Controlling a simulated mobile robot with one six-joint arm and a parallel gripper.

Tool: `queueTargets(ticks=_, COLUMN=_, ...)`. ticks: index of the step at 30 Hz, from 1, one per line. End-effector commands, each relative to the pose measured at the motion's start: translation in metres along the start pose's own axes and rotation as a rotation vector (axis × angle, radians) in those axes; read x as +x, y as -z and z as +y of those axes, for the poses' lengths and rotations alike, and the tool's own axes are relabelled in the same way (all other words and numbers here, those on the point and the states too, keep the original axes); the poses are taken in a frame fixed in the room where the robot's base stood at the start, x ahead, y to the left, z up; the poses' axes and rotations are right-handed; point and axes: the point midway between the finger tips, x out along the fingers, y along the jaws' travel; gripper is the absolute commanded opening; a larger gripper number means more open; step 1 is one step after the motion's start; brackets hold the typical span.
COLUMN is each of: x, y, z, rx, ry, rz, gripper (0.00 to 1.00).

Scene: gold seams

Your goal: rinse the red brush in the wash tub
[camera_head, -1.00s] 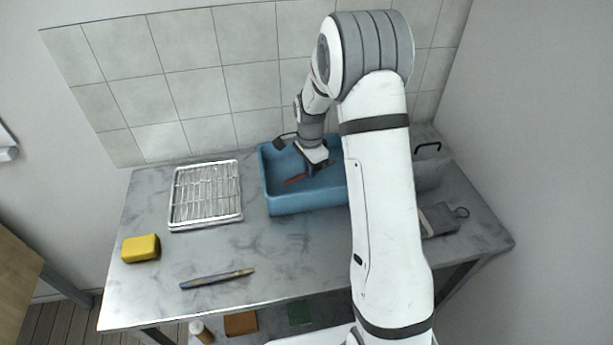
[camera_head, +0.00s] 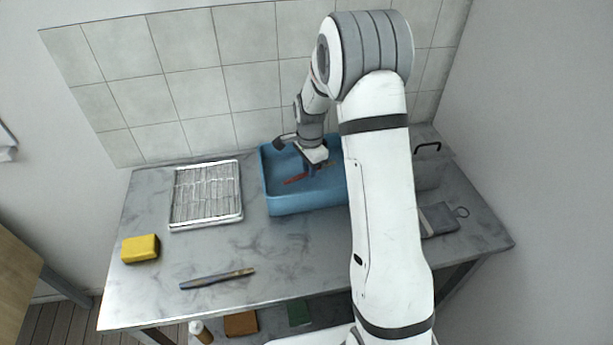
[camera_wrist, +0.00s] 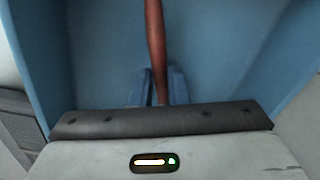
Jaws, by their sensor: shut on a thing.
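The blue wash tub (camera_head: 298,205) stands at the back middle of the table; my arm hides its right part. My gripper (camera_head: 311,172) is down inside the tub, shut on the red brush (camera_head: 295,179). The brush's red handle sticks out to the left of the jaws in the head view. In the wrist view the red brush (camera_wrist: 156,45) runs up from between my fingers (camera_wrist: 159,88), with blue tub walls (camera_wrist: 38,60) on both sides. The brush's other end is hard to make out. I cannot tell the water level.
A wire drying rack (camera_head: 206,195) stands left of the tub. A yellow sponge (camera_head: 140,248) and a dark brush or stick (camera_head: 217,279) lie toward the front left. A grey pouch-like thing (camera_head: 440,218) and a grey container (camera_head: 427,175) are at the right. A tiled wall stands behind.

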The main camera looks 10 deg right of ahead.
Motion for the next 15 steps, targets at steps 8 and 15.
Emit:
queueTargets(ticks=8, x=0.0, y=0.0, z=0.0, rx=0.0, ry=0.0, rz=0.0, gripper=0.0)
queueTargets(ticks=15, x=-0.011, y=0.0, z=0.0, rx=0.0, ry=0.0, rz=0.0, gripper=0.0)
